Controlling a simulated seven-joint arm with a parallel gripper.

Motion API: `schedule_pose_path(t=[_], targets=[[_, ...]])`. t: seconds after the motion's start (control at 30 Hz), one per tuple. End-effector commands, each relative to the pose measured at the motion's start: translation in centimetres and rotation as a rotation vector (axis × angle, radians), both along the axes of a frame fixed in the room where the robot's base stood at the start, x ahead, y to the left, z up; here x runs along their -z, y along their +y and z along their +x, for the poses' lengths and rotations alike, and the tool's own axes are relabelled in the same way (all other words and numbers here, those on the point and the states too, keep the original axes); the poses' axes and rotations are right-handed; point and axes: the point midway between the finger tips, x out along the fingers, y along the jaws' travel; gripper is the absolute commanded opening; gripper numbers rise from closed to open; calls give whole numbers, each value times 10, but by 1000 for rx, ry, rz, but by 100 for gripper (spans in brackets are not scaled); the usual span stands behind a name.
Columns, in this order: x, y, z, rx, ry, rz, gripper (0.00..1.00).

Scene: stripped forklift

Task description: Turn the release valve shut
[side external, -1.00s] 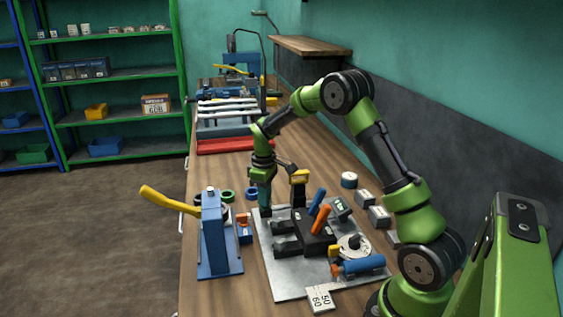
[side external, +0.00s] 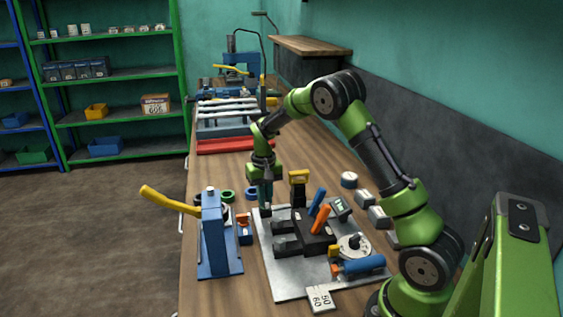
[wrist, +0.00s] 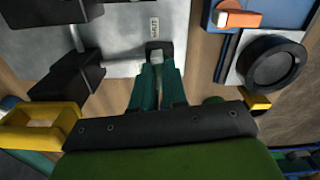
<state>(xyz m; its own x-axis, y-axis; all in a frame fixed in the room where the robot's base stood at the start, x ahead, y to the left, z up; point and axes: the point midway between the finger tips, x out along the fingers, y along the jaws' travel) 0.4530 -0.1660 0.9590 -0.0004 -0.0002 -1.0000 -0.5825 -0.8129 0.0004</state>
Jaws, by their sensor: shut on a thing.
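The release valve (wrist: 156,47) is a small dark fitting with a grey top, beside a small white label (wrist: 154,27) on the grey metal plate (wrist: 120,35). My gripper (wrist: 157,70) points down at it, its teal fingers closed on the grey top in the wrist view. In the side view my gripper (side external: 266,208) is at the far left corner of the plate (side external: 290,285). The fingers hide the valve there.
Black blocks with orange and blue levers (side external: 320,220) stand on the plate, right of my gripper. A yellow-handled part (side external: 299,178) stands close behind. A blue press (side external: 215,240) with a long yellow lever is at the left.

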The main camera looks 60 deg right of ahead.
Motion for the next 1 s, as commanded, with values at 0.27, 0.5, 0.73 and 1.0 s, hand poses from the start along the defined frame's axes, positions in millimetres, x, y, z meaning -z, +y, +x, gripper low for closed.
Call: schedule_pose_path(t=[0.27,0.5,0.73,1.0], targets=[[-2,0,0,92,-1,1,0],[-2,0,0,109,-1,1,0],[-2,0,0,109,-1,1,0],[-1,0,0,107,-1,1,38]])
